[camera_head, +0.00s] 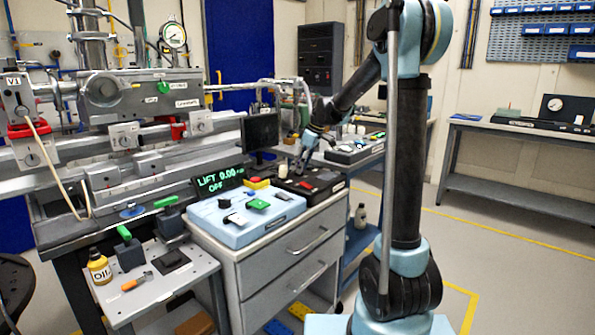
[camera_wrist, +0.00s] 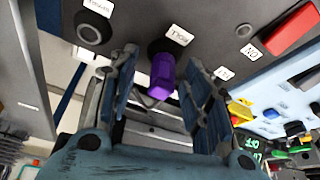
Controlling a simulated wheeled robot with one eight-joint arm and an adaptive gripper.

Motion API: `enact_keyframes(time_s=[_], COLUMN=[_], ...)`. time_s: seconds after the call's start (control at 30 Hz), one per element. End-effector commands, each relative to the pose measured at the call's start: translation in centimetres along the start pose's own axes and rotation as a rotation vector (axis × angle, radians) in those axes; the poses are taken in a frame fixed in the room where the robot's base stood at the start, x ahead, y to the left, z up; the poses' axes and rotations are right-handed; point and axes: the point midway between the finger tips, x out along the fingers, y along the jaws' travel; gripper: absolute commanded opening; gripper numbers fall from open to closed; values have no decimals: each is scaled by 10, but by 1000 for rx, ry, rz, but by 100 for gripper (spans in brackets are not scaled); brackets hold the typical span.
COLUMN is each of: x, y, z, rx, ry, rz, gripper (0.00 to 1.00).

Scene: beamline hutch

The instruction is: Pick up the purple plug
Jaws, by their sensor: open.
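The purple plug (camera_wrist: 162,76) shows in the wrist view, sticking out of a dark round socket in a grey-black panel (camera_wrist: 215,18). A white label sits beside the socket. My gripper (camera_wrist: 159,58) is open, with one blue-grey finger on each side of the plug. Gaps show between the fingers and the plug, and it is not gripped. In the head view my gripper (camera_head: 304,160) is low over the dark panel box on the drawer cabinet (camera_head: 290,255). I cannot make out the plug there.
An empty-looking round socket (camera_wrist: 92,28) and a red block (camera_wrist: 292,30) are on the same panel. A light blue control box (camera_head: 245,215) with switches stands beside it. A black monitor (camera_head: 260,132) stands close behind. The floor at right is free.

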Motion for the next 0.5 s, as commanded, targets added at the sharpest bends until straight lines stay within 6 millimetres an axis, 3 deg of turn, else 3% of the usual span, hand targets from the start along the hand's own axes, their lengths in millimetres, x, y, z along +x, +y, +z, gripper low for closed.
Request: enact_keyframes(time_s=[0.3, 0.5], x=[5, 5], y=[0, 0], z=[0, 0], rx=[0, 0], ry=[0, 0], rz=[0, 0], gripper=[45, 1])
